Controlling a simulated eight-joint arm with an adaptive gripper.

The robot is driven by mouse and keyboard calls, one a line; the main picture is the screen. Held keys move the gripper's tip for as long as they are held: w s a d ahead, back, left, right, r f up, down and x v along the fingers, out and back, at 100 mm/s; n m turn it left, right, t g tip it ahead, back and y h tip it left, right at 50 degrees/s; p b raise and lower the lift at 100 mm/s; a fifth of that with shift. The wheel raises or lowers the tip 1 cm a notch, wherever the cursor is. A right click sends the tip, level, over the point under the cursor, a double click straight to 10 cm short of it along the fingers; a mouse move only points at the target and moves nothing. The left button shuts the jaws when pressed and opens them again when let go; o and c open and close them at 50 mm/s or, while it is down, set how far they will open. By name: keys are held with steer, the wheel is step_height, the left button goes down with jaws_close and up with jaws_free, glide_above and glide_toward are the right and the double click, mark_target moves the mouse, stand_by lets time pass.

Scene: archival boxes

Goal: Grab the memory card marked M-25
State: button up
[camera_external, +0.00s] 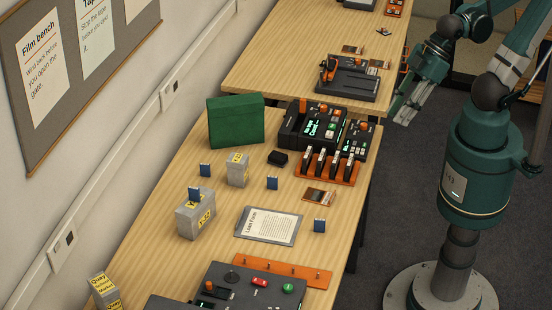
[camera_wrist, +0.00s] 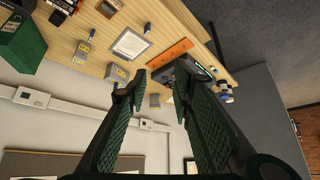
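Several small blue cards stand upright in the external view: one (camera_external: 205,170) at the left, one (camera_external: 272,183) right of a small grey box, and one (camera_external: 319,226) right of the clipboard. My gripper (camera_external: 404,107) hangs right of the desks, well apart from all the cards. In the wrist view my gripper (camera_wrist: 156,83) has its fingers spread, with nothing between them.
A green box (camera_external: 236,122) stands at the back of the near desk. A dark device (camera_external: 300,125) and an orange rack (camera_external: 325,170) stand right of it. A clipboard (camera_external: 268,225) lies mid-desk. Another console (camera_external: 255,287) and an orange strip (camera_external: 280,268) lie at the front.

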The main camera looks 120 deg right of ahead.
steer(key=w, duration=0.1)
steer(key=m+g+h+b, duration=0.1)
steer(key=m+g+b, duration=0.5)
steer(key=m+b, duration=0.1)
glide_above(320, 220)
steer(key=f, duration=2.9)
steer(key=shift+s+a, duration=0.4)
steer(key=shift+w+d+f, duration=0.1)
steer(key=shift+w+f, duration=0.05)
steer(key=shift+f, duration=0.3)
steer(key=shift+w+d+f, duration=0.1)
steer(key=shift+f, duration=1.15)
steer(key=shift+f, duration=0.1)
steer(key=shift+w+d+f+b, duration=0.15)
steer(key=shift+f+b, duration=0.2)
steer(key=shift+f, duration=0.95)
steer(key=shift+d+f+b, duration=0.1)
steer(key=shift+f+b, duration=0.2)
steer(key=shift+f, duration=0.95)
